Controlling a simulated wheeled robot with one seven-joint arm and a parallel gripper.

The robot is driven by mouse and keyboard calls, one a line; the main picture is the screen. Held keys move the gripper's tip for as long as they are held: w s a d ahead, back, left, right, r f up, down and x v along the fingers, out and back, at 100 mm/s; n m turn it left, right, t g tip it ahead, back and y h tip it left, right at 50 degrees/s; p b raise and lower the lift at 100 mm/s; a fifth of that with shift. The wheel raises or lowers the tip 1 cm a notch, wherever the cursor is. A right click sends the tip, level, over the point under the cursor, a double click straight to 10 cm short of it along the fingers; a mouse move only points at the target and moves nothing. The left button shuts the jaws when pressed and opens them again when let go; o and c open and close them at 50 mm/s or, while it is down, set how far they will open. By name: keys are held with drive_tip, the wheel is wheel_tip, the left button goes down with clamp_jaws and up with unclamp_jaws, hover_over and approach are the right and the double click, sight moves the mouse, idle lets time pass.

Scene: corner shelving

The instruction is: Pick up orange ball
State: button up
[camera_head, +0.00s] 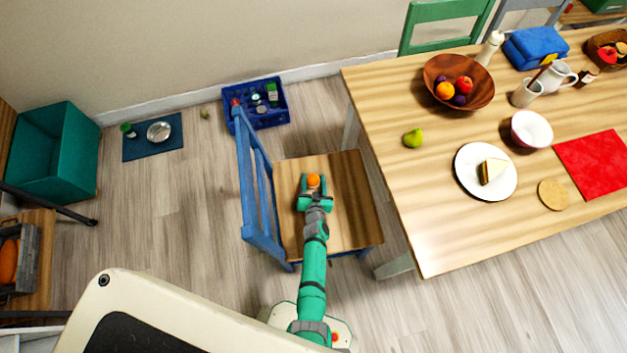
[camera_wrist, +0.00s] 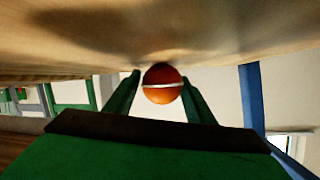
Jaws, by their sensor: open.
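The orange ball (camera_head: 313,181) lies on the wooden seat of the blue chair (camera_head: 290,240). It also shows in the wrist view (camera_wrist: 162,84), with a pale band around its middle. My green gripper (camera_head: 314,187) is low over the seat, with its fingers at the ball. In the wrist view my gripper (camera_wrist: 163,88) is open, with one finger on each side of the ball and a visible gap on both sides. The ball appears to sit between the fingertips. The ball's underside on the seat is hidden in the head view.
The blue chair back (camera_head: 258,190) stands left of my gripper. A blue crate (camera_head: 268,122) is on the floor behind. Floor at left is mostly clear.

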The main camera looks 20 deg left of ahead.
sight(313, 178)
drive_tip(key=shift+a, duration=0.1)
drive_tip(key=shift+s+a, duration=0.1)
drive_tip(key=shift+s, duration=0.05)
drive_tip(key=c, duration=0.7)
drive_tip(key=shift+o, duration=0.2)
drive_tip(key=shift+r, duration=0.15)
drive_tip(key=shift+r, duration=1.1)
drive_tip(key=shift+r, duration=0.2)
drive_tip(key=shift+r, duration=0.3)
